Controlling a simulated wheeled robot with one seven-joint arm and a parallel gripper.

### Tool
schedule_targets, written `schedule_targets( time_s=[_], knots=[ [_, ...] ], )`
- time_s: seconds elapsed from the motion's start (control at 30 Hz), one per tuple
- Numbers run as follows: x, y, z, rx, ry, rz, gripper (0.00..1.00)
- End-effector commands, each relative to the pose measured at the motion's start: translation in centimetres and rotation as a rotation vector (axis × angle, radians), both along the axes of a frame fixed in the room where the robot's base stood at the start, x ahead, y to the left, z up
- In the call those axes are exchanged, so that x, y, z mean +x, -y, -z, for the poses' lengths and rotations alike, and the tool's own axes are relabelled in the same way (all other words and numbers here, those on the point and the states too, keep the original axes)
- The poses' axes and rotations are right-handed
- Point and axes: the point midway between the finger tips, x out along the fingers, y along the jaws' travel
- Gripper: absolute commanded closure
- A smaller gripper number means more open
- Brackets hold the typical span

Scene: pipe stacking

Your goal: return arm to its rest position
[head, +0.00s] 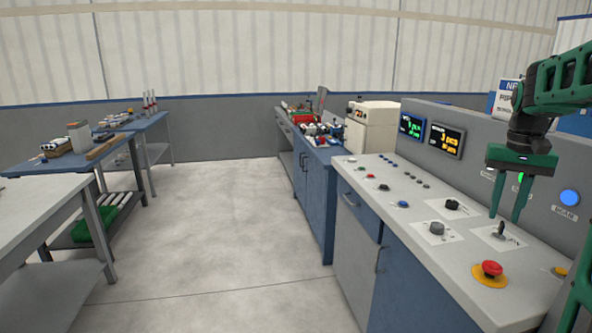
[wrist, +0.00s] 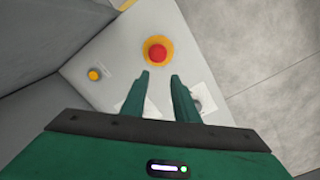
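My gripper (head: 507,215) is green and hangs from my arm at the right of the head view, fingers pointing down over the control console (head: 385,215). Its two fingers are apart with nothing between them. In the wrist view my gripper (wrist: 160,78) also shows open and empty. The red emergency button (head: 489,269) on its yellow base is near the front right of the console; it also shows just beyond the fingertips in the wrist view (wrist: 156,52). A small key-like switch (head: 500,230) is close to the fingertips; contact cannot be told.
The console's upright panel has two displays (head: 446,139) and a blue round light (head: 569,197). A blue cabinet bench (head: 316,190) with tools stands beyond. Workbenches (head: 40,205) stand at the left. The floor (head: 215,215) between is clear.

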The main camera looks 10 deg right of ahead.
Motion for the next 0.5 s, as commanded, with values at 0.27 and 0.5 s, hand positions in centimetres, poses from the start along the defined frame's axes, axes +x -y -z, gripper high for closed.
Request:
schedule_targets(
  time_s=[0.27,0.5],
  knots=[
    [-10.2,-7.6,3.2,0.007,0.003,-0.033,0.73],
    [-18.9,-12.7,8.0,0.021,0.003,-0.069,0.73]
  ],
)
